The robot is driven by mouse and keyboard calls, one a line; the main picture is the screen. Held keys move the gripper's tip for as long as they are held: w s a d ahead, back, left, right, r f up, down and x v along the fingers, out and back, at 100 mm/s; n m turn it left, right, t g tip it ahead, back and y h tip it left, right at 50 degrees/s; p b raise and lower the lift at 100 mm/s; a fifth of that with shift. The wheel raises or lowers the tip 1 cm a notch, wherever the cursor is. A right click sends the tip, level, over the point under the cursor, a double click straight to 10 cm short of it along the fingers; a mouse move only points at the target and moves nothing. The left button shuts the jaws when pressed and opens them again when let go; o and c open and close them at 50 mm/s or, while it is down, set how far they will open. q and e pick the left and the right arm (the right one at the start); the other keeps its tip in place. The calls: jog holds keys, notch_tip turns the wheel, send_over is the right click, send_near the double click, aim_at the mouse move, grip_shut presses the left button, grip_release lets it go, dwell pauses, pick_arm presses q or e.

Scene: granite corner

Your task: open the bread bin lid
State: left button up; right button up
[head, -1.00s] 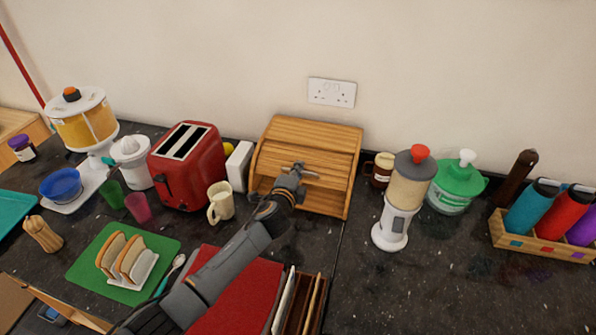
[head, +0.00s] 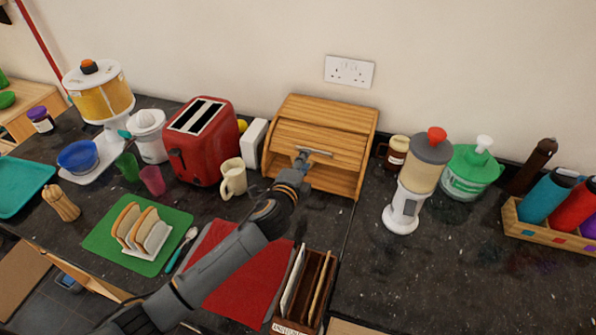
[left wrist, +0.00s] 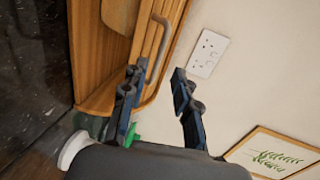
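The wooden bread bin (head: 325,110) stands against the wall in the head view. Its slatted lid (head: 336,139) appears partly raised, with an opening below its lower edge. The metal bar handle (head: 317,152) is on the lid and also shows in the left wrist view (left wrist: 161,50). My left gripper (head: 303,158) is at the handle. In the wrist view its fingers (left wrist: 158,90) are apart, with the handle close to the left-hand finger; I cannot tell if they touch. A pale object (left wrist: 120,14) shows inside the bin. My right gripper is not in view.
A red toaster (head: 200,140) and a cream mug (head: 233,178) stand left of the bin. A brown jar (head: 396,152) and a white-based dispenser (head: 406,205) stand to its right.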

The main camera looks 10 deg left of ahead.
pick_arm(q)
jog(key=v, duration=0.4)
jog(key=shift+s+a+r, duration=0.1)
jog(key=shift+s, duration=0.3)
jog(key=shift+o, duration=0.2)
jog(key=f+b, duration=0.1)
jog(key=b, duration=0.1)
jog(key=a+f+m+h+b, duration=0.1)
jog(key=b, duration=0.1)
jog(key=a+f+m+h+b, duration=0.1)
jog(key=f+b, duration=0.1)
jog(key=shift+a+g+b, duration=0.2)
jog(key=shift+g+b, duration=0.1)
jog(key=shift+b, duration=0.05)
jog(key=m+h+b, duration=0.3)
jog(key=h+b, duration=0.1)
jog(key=h, duration=0.1)
send_near(320, 139)
jog(key=d, duration=0.1)
jog(key=w+d, duration=0.1)
jog(key=d, duration=0.1)
jog(key=shift+w+d+r, duration=0.1)
jog(key=shift+w+r, duration=0.05)
jog(key=shift+w, duration=0.1)
grip_shut()
